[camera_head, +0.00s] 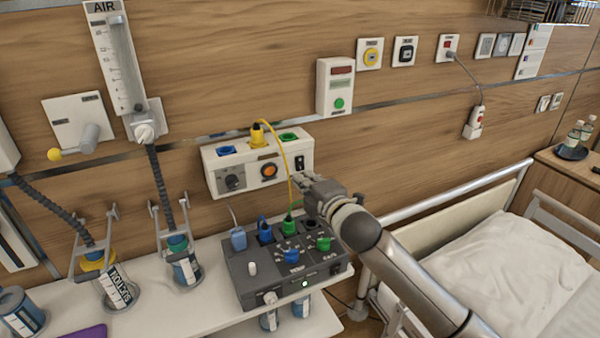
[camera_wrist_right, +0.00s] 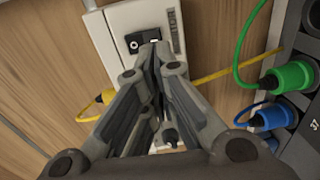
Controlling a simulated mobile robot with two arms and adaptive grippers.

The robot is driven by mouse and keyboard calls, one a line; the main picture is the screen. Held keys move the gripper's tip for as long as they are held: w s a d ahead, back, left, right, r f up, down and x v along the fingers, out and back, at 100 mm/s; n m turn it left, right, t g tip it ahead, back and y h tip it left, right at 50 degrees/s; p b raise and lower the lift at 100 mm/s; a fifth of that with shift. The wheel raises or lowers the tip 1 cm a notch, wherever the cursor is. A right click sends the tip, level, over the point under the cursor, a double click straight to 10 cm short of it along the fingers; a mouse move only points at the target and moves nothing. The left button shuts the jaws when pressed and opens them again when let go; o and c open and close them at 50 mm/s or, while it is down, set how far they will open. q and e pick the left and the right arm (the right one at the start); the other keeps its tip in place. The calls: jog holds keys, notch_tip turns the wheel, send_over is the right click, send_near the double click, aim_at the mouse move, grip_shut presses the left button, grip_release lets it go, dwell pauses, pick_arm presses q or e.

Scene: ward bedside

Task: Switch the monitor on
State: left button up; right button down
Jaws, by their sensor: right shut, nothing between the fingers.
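In the right wrist view the shut fingers (camera_wrist_right: 153,52) point at the white box (camera_wrist_right: 118,22), with the black switch (camera_wrist_right: 140,38) just beyond the tips. Its on or off position is unclear. My left gripper is not in view.
A grey console (camera_head: 243,285) with blue and green plugs and a lit indicator stands on the white shelf (camera_head: 165,318) below. A yellow cable (camera_head: 283,131) hangs from the wall box beside my gripper. A bed rail (camera_head: 450,186) and bed are at the right.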

aim_at(294, 168)
jog(key=shift+p+x, duration=0.3)
jog(key=shift+x, duration=1.45)
jog(key=shift+w+f+t+b, duration=0.15)
jog(key=shift+f+t+b, duration=0.2)
jog(key=shift+b, duration=0.75)
jog(key=shift+r+p, duration=0.3)
jog(key=shift+r, duration=0.05)
jog(key=shift+f, duration=0.1)
